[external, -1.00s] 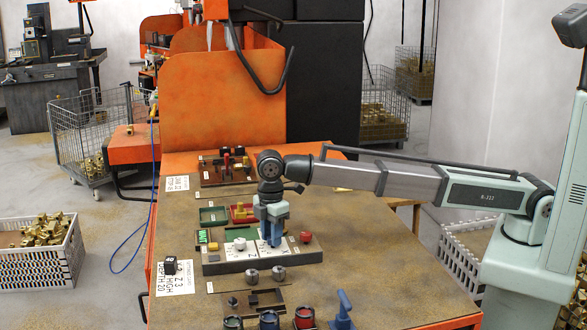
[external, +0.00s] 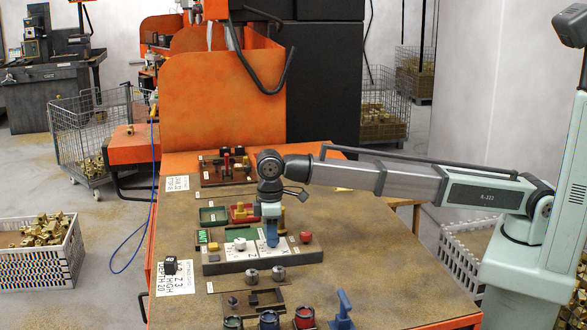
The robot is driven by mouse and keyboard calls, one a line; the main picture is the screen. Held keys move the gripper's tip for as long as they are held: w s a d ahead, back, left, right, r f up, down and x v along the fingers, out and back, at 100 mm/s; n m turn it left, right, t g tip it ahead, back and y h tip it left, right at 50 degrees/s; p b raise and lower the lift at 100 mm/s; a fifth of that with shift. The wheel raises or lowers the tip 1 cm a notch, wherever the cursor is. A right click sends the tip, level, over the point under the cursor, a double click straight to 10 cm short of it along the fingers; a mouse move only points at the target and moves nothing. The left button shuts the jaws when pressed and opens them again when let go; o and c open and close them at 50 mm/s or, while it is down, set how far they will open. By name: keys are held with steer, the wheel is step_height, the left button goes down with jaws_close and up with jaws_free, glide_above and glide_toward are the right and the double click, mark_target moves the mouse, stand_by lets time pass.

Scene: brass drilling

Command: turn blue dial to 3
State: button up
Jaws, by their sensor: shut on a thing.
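My gripper (external: 271,240) points straight down over the right dial plate of the grey control box (external: 228,268). Its blue fingers are seen nearly edge-on and are shut on the blue dial. The dial itself is hidden by the fingers, so its pointer and reading cannot be seen. A white knob (external: 240,244) sits on the white dial plate to the left of my gripper. A white card (external: 175,278) with black print, including "Z 3", "HIGH" and "DEPTH 20", lies on the left of the table.
A red button (external: 306,237) is right of my gripper, and a yellow button (external: 213,246) is at the box's left. Behind stand a green tray (external: 214,215) and a red fixture (external: 240,213). Round cups and a blue handle (external: 343,305) stand in front.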

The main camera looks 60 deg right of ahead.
steer(key=m, duration=0.5)
steer(key=shift+m, duration=0.3)
steer(key=m, duration=0.5)
steer(key=shift+d, duration=0.15)
stand_by(0.3)
steer(key=o, duration=1)
steer(key=shift+o, duration=0.2)
step_height(320, 180, up, 14)
steer(key=shift+f, duration=0.1)
